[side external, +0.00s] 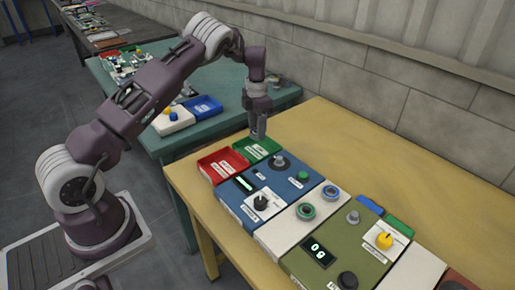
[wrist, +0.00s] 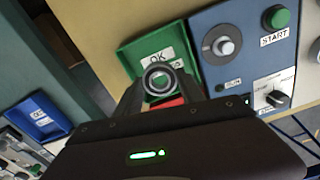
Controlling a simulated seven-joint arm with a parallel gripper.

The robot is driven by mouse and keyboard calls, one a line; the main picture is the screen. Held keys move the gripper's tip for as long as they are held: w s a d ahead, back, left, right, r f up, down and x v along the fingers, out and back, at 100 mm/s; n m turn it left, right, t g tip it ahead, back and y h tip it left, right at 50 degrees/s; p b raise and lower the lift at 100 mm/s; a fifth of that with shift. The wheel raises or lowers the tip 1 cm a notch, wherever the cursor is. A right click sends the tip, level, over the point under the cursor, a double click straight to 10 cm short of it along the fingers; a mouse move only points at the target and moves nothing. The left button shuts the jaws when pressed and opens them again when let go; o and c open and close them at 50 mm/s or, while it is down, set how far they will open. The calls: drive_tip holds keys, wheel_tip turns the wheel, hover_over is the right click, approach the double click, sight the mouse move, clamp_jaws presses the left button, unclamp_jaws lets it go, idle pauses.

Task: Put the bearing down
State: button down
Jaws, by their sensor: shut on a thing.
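The bearing (wrist: 158,78), a grey metal ring, is between the fingertips of my gripper (wrist: 160,84) in the wrist view. My gripper is shut on it. In the side view my gripper (side external: 259,134) points down over the green tray (side external: 270,145), at the back left of the yellow table. The green tray, labelled OK, also shows in the wrist view (wrist: 130,54), behind the bearing. The bearing cannot be made out in the side view. Its height above the tray floor is hard to tell.
A red tray (side external: 222,168) adjoins the green tray. A blue panel (side external: 290,187) with knobs and a green START button stands beside them. Two rings, one green (side external: 306,211) and one blue (side external: 331,192), sit on a white panel.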

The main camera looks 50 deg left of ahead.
sight(257, 151)
wheel_tip(257, 151, down, 6)
drive_tip(key=shift+f, duration=0.25)
drive_tip(key=c, duration=0.7)
unclamp_jaws()
drive_tip(key=shift+f, duration=0.1)
